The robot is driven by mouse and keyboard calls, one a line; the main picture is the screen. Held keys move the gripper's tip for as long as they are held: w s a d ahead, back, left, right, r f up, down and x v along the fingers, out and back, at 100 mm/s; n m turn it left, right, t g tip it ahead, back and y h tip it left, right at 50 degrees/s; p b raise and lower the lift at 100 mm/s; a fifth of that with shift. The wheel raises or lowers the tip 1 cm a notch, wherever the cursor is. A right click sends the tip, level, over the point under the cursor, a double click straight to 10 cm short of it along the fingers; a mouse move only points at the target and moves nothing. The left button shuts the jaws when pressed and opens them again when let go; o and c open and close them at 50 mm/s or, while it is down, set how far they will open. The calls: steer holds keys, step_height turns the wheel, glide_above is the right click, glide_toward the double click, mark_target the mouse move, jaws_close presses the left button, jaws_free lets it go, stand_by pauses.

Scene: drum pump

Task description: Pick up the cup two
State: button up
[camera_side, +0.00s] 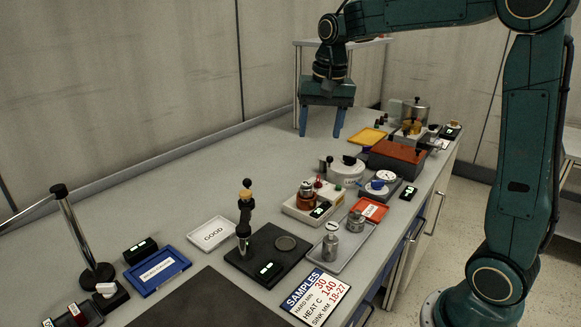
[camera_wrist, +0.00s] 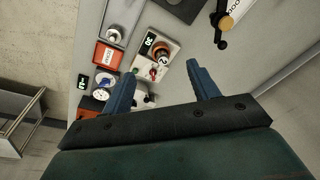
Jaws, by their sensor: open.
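My gripper (camera_side: 320,134) is open and empty, pointing down high over the back part of the bench in the side view. In the wrist view its two blue fingers (camera_wrist: 160,70) are spread wide with nothing between them. A metal-topped cup (camera_side: 307,188) sits in a reddish-brown holder on a pale heater unit, well below and in front of the gripper. In the wrist view this cup (camera_wrist: 138,61) seems to bear a 2, just beyond the left finger. Two more metal cups, one nearer (camera_side: 331,242) and one farther (camera_side: 356,221), stand on a grey tray; their marks are unreadable.
A black base with an upright post (camera_side: 244,222) stands left of the heater. A white GOOD tray (camera_side: 212,234) and a blue tray (camera_side: 160,271) lie farther left. A red-brown box (camera_side: 398,153) and yellow tray (camera_side: 366,137) stand right. The bench's rear left strip is clear.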

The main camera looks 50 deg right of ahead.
steer(key=w+d+f+m+g, duration=0.1)
steer(key=w+d+f+m, duration=0.3)
steer(key=w+d+f, duration=0.2)
steer(key=shift+w+d+f+g, duration=0.4)
steer(key=shift+w+d, duration=0.25)
steer(key=shift+w, duration=0.35)
glide_above(307, 183)
steer(key=shift+d+f, duration=0.1)
steer(key=shift+f, duration=4.2)
steer(key=shift+f, duration=2.55)
steer(key=c, duration=1.2)
steer(key=shift+r, duration=0.15)
